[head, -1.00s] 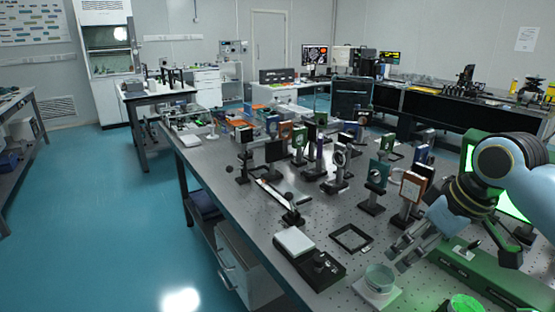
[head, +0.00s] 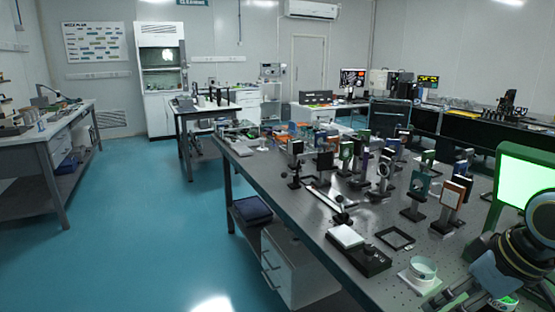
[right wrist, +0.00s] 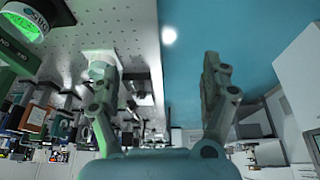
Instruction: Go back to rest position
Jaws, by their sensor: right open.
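My right gripper (head: 468,292) is at the lower right of the head view, partly cut off by the bottom edge, beside the small round dish (head: 422,268) on its white pad. In the right wrist view my right gripper (right wrist: 160,80) has its two fingers wide apart with nothing between them. Behind the fingers show the perforated optical table (right wrist: 125,18) and the blue floor (right wrist: 230,35). My left gripper is not in view.
The optical table (head: 345,285) carries several mounted optics, a black device with a white top (head: 350,240), a black square frame (head: 395,238) and a green-framed screen (head: 526,178). Another bench (head: 40,140) stands at left. The blue floor (head: 150,220) between is clear.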

